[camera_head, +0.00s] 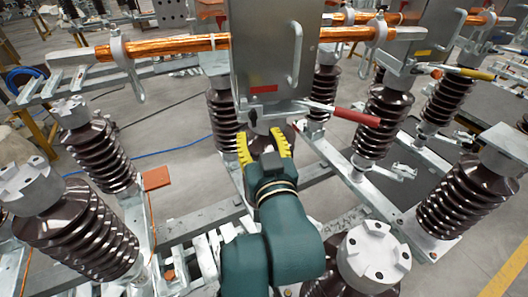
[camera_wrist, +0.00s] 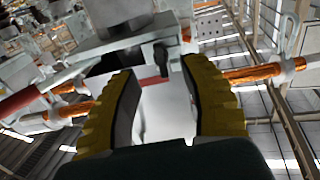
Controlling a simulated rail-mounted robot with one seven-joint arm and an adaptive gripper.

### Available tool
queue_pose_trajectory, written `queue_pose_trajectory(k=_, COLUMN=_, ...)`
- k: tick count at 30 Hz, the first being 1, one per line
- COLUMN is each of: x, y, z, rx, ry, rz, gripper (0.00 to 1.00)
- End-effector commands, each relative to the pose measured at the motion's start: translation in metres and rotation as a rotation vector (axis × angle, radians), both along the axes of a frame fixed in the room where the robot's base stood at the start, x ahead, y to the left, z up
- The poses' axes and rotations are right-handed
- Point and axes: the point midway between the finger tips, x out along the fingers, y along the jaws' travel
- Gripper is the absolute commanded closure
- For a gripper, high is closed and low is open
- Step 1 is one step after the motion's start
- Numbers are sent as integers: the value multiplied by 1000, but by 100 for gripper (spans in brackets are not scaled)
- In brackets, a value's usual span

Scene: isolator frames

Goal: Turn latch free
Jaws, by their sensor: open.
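My gripper (camera_head: 264,146) has yellow ribbed fingers and is open, just below the underside of a grey metal box (camera_head: 265,50). In the wrist view the two fingers (camera_wrist: 160,78) stand apart, with a small dark upright piece (camera_wrist: 161,58) showing beyond the gap; it may be the latch, but I cannot tell for sure. No contact with it shows. A lever with a red handle (camera_head: 357,117) sticks out to the right under the box in the head view. The red handle also shows at the left of the wrist view (camera_wrist: 18,103).
Brown ribbed insulators (camera_head: 95,150) on steel frames stand on both sides. Copper-coloured bars (camera_head: 165,45) run beside the box at its height. Another lever with a yellow handle (camera_head: 476,73) is at the right. Open floor (camera_head: 165,115) shows at left.

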Motion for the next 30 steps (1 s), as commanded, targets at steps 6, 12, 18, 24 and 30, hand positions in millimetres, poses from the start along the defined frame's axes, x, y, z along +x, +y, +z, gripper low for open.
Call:
queue_pose_trajectory(k=6, x=-47, y=-9, z=-1, rx=0, ry=2, rz=-2, gripper=55)
queue_pose_trajectory(k=12, x=-61, y=-11, z=0, rx=0, ry=2, rz=0, gripper=55)
queue_pose_trajectory(k=18, x=-61, y=-11, z=0, rx=0, ry=2, rz=0, gripper=55)
queue_pose_trajectory(k=24, x=-61, y=-11, z=0, rx=0, ry=1, rz=0, gripper=55)
queue_pose_trajectory(k=30, x=-56, y=-13, z=42, rx=-1, ry=-19, rz=-4, gripper=55)
